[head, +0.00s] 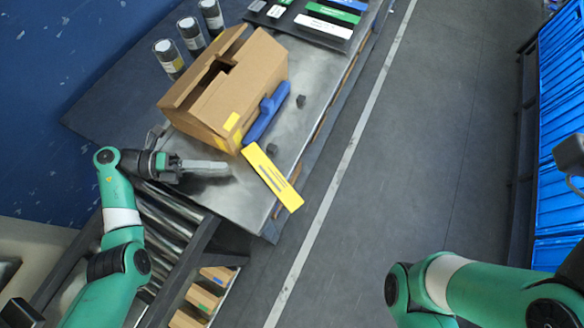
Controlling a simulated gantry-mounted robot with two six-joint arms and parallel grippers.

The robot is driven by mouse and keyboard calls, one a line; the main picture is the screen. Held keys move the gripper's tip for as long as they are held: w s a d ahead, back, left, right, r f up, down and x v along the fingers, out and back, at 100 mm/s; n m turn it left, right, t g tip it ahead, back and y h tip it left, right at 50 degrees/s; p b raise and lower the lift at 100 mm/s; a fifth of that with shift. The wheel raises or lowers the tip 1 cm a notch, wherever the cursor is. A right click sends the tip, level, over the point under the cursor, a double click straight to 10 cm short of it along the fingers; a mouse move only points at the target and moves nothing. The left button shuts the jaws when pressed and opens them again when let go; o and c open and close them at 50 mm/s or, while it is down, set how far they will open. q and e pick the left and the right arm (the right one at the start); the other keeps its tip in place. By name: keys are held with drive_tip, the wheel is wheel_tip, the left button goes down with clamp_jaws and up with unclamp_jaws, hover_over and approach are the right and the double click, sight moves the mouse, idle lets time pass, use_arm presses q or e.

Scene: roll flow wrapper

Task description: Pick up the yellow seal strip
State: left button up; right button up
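The yellow seal strip (272,178) is a flat bar with a dark mark along it. It lies slanted on the grey metal table (314,95) near its front corner, just below the cardboard box. My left gripper (224,168) is left of the strip and apart from it, its grey fingers pointing right. The fingers overlap in this view, so the gap between them cannot be judged. A dark grey part at the right edge seems to be my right gripper (573,172); it is cut off by the frame, far from the strip.
An open cardboard box (245,90) stands behind the strip, with a blue tool (266,113) against its side. Dark cans (191,36) and coloured strips (325,28) are farther back. Metal rollers (170,215) run below the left gripper. Blue bins (560,90) stand at right.

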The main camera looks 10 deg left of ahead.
use_arm(q)
drive_tip(key=a, duration=0.1)
drive_tip(key=a+t, duration=0.1)
drive_tip(key=s+a+n, duration=0.1)
drive_tip(key=shift+f, duration=0.25)
approach(253, 166)
drive_tip(key=x, duration=0.1)
drive_tip(key=b+x, duration=0.1)
drive_tip(key=x, duration=0.1)
drive_tip(key=shift+d+f, duration=0.2)
drive_tip(key=shift+f, duration=0.1)
drive_tip(key=shift+w+d, duration=0.2)
drive_tip(key=shift+d, duration=0.25)
drive_tip(key=b+x, duration=0.1)
drive_tip(key=x, duration=0.4)
drive_tip(key=shift+d, duration=0.15)
clamp_jaws()
drive_tip(key=shift+r, duration=0.15)
